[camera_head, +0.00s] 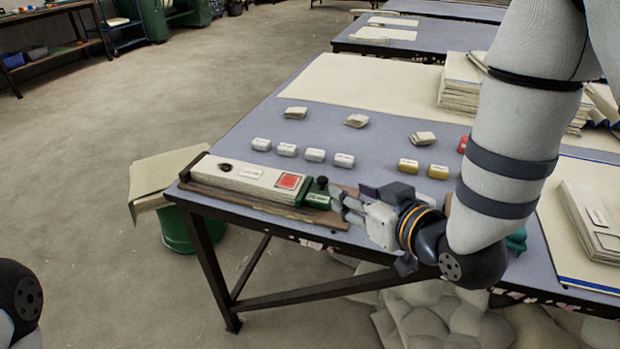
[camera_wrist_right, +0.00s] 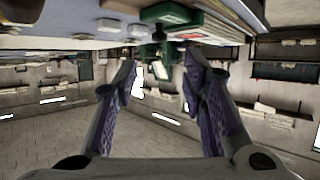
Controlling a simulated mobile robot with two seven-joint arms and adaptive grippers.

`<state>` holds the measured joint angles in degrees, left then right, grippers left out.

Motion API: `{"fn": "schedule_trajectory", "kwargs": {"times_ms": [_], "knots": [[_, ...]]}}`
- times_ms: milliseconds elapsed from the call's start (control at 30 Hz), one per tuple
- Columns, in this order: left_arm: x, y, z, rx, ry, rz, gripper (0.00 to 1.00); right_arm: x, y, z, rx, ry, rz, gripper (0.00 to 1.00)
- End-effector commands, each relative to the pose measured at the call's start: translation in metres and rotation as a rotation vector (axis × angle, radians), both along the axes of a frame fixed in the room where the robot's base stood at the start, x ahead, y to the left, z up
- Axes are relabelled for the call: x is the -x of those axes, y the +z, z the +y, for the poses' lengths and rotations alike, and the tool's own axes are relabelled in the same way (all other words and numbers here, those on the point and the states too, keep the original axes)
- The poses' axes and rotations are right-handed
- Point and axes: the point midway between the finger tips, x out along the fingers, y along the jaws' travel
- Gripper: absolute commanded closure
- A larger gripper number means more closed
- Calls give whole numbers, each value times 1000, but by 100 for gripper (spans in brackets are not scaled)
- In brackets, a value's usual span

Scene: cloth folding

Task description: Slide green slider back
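The green slider (camera_head: 316,198) is a small block with a dark round knob on top. It sits at the right end of a long white device with a red square (camera_head: 288,181), on a brown board (camera_head: 325,217) at the table's front-left edge. My right gripper (camera_head: 342,203) is just right of the slider, and I cannot tell from the head view whether it touches it. In the right wrist view, which is upside down, the fingers (camera_wrist_right: 160,66) are spread apart with nothing held between them. The green slider (camera_wrist_right: 168,14) shows beyond the tips. My left gripper is out of view.
The blue-grey table (camera_head: 235,131) carries white blocks (camera_head: 315,155), yellow blocks (camera_head: 408,165) and small cloth stacks (camera_head: 357,120). Large folded cloth piles (camera_head: 460,82) stand farther back. A green bin (camera_head: 178,232) is beside the table's left end. Open floor lies left.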

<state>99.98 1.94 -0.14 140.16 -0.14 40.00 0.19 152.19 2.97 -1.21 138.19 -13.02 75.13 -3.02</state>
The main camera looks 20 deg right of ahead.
Motion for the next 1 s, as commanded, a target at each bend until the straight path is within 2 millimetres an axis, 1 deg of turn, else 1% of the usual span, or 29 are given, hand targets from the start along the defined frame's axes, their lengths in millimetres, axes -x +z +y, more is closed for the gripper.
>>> {"fn": "schedule_trajectory", "kwargs": {"times_ms": [33,200,300,400,567,767,800,867,900,933,967,1000], "knots": [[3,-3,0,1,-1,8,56,-10,-7,3,0,2,1,62],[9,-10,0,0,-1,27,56,-50,-26,10,1,1,5,62],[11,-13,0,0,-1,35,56,-70,-35,14,1,1,6,62],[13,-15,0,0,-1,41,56,-85,-40,17,-1,-1,5,62],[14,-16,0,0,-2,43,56,-95,-42,19,-1,-1,5,62],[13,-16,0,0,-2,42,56,-95,-42,19,-1,-1,5,62],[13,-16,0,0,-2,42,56,-95,-42,19,-1,-1,5,66],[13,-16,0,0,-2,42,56,-95,-42,19,-1,-1,5,80],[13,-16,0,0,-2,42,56,-95,-42,19,-1,-1,5,89],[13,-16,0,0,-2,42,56,-95,-42,19,-1,-1,5,96],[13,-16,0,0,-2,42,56,-95,-42,19,-1,-1,5,100],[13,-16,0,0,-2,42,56,-95,-42,19,-1,-1,5,100]]}}
